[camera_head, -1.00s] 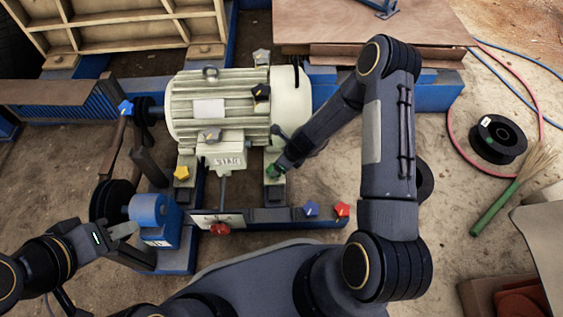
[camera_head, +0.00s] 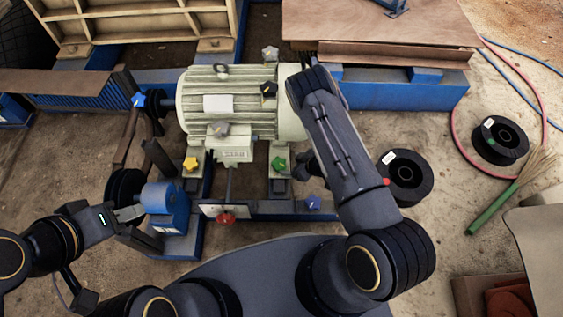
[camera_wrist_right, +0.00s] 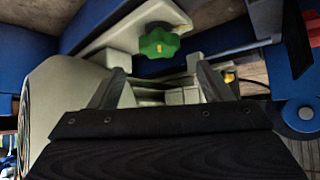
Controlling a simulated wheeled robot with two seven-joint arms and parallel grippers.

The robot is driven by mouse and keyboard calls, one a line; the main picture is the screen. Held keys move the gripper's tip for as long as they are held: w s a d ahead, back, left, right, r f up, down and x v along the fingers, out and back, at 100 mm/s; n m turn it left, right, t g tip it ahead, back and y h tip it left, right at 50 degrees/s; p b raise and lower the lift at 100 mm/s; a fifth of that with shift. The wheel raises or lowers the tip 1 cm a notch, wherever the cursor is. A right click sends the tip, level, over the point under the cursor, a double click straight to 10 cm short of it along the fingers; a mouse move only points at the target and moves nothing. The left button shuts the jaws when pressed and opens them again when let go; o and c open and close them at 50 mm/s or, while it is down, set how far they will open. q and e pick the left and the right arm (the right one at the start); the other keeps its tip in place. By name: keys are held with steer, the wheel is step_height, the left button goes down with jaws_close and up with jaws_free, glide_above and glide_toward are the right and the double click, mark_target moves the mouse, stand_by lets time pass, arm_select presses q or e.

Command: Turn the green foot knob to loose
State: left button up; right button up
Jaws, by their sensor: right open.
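The green foot knob (camera_head: 279,164) is a lobed knob on the motor's right foot, at the front right of the cream ribbed motor (camera_head: 220,103). In the right wrist view the green knob (camera_wrist_right: 159,41) shows a small yellow mark and sits beyond my fingertips. My right gripper (camera_wrist_right: 162,80) is open and empty, its two fingers apart and not touching the knob. In the head view it is just right of the knob, mostly hidden by my forearm. My left gripper (camera_head: 128,214) is at the lower left beside a blue housing (camera_head: 165,202); its jaw gap is unclear.
Other knobs are nearby: yellow (camera_head: 191,163), red (camera_head: 226,218), blue (camera_head: 313,202), grey (camera_head: 219,129) and black (camera_head: 269,88). Black spools (camera_head: 405,180) and a green-handled broom (camera_head: 488,210) lie on the ground at right.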

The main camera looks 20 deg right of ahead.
mark_target(280, 163)
steer(key=b+x, duration=0.2)
steer(key=x, duration=0.4)
steer(key=shift+w+f+b, duration=0.15)
steer(key=shift+f+b, duration=0.1)
steer(key=shift+b, duration=0.05)
steer(key=shift+w+a+f, duration=0.25)
steer(key=shift+w+a, duration=0.05)
steer(key=c, duration=0.9)
steer(key=shift+c, duration=0.4)
